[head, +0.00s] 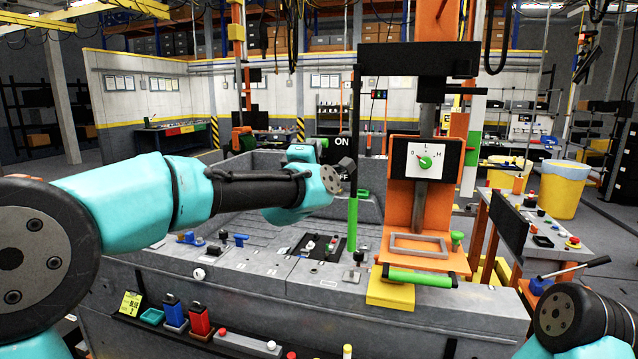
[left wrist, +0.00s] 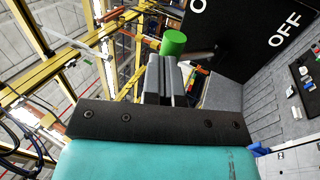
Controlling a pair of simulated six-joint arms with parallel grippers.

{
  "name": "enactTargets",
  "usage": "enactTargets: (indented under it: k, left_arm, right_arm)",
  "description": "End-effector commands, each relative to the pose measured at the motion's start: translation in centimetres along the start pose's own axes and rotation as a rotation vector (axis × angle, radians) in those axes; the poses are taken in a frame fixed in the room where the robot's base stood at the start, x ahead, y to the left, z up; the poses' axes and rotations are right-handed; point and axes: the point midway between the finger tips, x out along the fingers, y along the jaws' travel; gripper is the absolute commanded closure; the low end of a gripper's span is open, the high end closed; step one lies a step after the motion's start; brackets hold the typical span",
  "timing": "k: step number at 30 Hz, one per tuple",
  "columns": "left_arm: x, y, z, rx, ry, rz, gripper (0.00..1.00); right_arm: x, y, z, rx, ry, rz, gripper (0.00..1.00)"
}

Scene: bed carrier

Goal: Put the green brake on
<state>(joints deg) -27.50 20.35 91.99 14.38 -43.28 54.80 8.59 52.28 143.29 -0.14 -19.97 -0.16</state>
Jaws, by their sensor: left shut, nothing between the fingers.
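The sign (left wrist: 265,35) fills the upper right there. I cannot tell whether the fingers touch the green part. My right gripper is out of view; only part of my right arm shows.
An orange press stand (head: 432,215) with a white dial and a green horizontal bar (head: 420,278) stands right of the green upright. Small knobs and a black panel (head: 318,246) sit on the bed's top. A tool shelf (head: 215,345) runs along the front.

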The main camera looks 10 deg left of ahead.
Motion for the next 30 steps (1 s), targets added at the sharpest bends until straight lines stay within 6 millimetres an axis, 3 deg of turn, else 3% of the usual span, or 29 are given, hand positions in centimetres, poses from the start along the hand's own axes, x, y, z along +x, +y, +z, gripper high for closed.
enactTargets:
  k: [20,26,30]
  left_arm:
    - [0.2,0.4,-0.1,0.001,0.001,0.004,1.0]
    - [-1.2,0.7,0.2,-0.001,-0.004,0.002,1.0]
    - [-3.3,1.1,0.6,-0.005,-0.009,0.0,1.0]
  right_arm:
    - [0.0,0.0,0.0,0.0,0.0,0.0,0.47]
    - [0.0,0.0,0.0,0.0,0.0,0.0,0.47]
    - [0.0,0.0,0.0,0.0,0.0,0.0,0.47]
